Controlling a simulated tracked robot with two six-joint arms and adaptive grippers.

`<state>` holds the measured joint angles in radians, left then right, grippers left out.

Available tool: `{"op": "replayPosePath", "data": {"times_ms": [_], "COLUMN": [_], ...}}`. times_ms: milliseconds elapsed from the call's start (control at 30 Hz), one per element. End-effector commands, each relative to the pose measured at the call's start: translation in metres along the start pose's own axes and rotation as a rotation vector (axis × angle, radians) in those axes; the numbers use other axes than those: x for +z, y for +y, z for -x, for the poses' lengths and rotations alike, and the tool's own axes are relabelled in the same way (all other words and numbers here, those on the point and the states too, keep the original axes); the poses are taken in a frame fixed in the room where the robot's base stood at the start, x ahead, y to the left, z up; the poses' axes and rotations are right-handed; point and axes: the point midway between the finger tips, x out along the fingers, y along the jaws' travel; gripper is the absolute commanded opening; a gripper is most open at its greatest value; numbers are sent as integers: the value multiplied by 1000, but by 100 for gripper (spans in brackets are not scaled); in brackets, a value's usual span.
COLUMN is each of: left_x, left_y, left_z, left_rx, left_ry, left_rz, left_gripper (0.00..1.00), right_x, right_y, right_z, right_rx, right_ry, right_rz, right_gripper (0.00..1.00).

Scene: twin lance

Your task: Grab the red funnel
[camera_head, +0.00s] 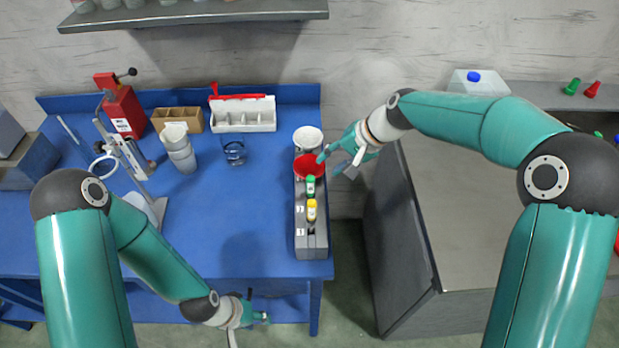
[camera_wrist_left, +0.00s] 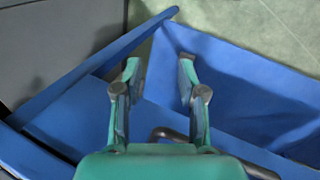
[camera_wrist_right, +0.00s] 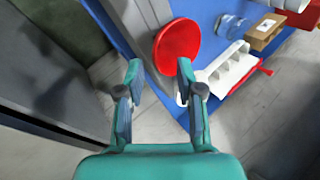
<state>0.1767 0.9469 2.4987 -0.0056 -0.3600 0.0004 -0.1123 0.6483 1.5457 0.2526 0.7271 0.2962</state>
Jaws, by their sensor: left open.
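The red funnel (camera_head: 309,166) sits mouth up toward the far end of a narrow grey rack (camera_head: 311,240) at the blue table's right edge. In the right wrist view its round red mouth (camera_wrist_right: 176,44) lies just beyond the fingertips. My right gripper (camera_head: 338,160) is beside the funnel on its right; its fingers (camera_wrist_right: 159,72) are apart with nothing clearly between them. Whether a finger touches the rim I cannot tell. My left gripper (camera_head: 258,314) is low at the table's front edge, far from the funnel. In the left wrist view its fingers (camera_wrist_left: 158,72) are open and empty.
A white round vessel (camera_head: 308,137) stands just behind the funnel. Green-capped (camera_head: 310,186) and yellow-capped (camera_head: 311,210) items stand in front of it in the rack. A glass beaker (camera_head: 233,152) and white tray (camera_head: 243,116) are left. A grey counter (camera_head: 450,200) is right, across a gap.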

Motion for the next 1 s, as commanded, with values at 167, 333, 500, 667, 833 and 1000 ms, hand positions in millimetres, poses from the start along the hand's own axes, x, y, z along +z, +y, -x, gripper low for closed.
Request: {"op": "replayPosePath", "data": {"times_ms": [167, 333, 500, 667, 833, 1000], "left_x": [0, 0, 0, 0, 0, 0], "left_y": [-2, -4, -7, -8, -8, -8], "left_z": [-4, -11, -20, -22, -22, -22], "left_rx": [0, 0, 0, 0, 0, 0], "left_ry": [0, 0, 0, 0, 0, 0], "left_rz": [0, 0, 0, 0, 0, 0], "left_gripper": [41, 41, 41, 41, 41, 41], "right_x": [0, -2, -4, -4, -4, -4], "right_y": [0, 4, 6, 4, 4, 4], "right_z": [-11, -26, -51, -62, -61, -61], "right_rx": [0, 1, 0, 0, 0, 0], "right_ry": [1, -1, -1, 0, 1, 1], "right_rz": [-1, -1, -1, -1, -1, -1], "right_gripper": [37, 37, 37, 37, 37, 12]}}
